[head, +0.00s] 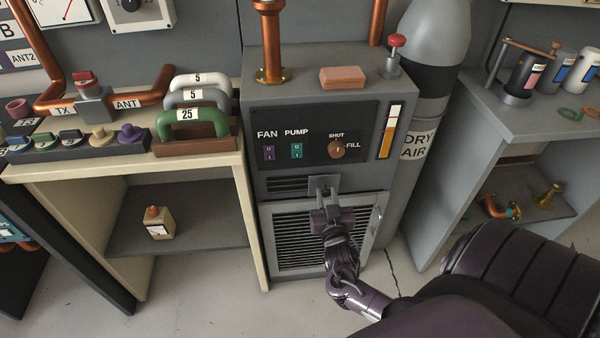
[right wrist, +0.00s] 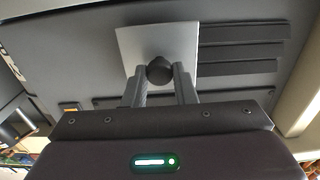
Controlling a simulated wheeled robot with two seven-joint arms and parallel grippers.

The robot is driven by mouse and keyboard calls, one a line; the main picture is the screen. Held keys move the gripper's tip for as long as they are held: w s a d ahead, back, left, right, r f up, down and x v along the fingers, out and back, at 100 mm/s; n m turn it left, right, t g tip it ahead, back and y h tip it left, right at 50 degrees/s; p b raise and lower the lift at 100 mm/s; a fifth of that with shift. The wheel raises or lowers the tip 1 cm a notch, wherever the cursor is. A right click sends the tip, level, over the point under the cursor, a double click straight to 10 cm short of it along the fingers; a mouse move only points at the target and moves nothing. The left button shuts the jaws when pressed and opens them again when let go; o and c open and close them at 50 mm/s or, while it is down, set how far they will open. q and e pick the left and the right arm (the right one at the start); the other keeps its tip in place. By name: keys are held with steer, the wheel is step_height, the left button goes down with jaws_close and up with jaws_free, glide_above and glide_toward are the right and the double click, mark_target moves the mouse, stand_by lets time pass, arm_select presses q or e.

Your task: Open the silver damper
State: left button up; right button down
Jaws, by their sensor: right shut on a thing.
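The silver damper (head: 315,182) is a small pale plate on the front of the grey cabinet, at the right end of a row of dark vent slots (head: 287,185). In the right wrist view the damper (right wrist: 133,45) has a dark round knob (right wrist: 159,70), and uncovered slots (right wrist: 240,50) lie to its right. My right gripper (head: 325,192) is at the plate, its fingers shut on the knob from both sides, as the right wrist view (right wrist: 160,80) also shows. Fingertips partly hide the knob. My left gripper is not in view.
Below the damper is a louvred grille panel (head: 290,240). A grey DRY AIR cylinder (head: 405,170) stands right of the cabinet. A cream bench (head: 250,210) stands close on the left.

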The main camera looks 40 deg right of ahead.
steer(key=s+d, duration=0.1)
steer(key=d, duration=0.2)
steer(key=shift+s, duration=0.4)
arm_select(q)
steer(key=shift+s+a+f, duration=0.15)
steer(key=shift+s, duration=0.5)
arm_select(e)
steer(key=shift+a, duration=0.1)
steer(key=c, duration=1.2)
jaws_free()
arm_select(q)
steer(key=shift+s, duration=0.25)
arm_select(e)
glide_toward(335, 184)
steer(key=shift+v, duration=1.1)
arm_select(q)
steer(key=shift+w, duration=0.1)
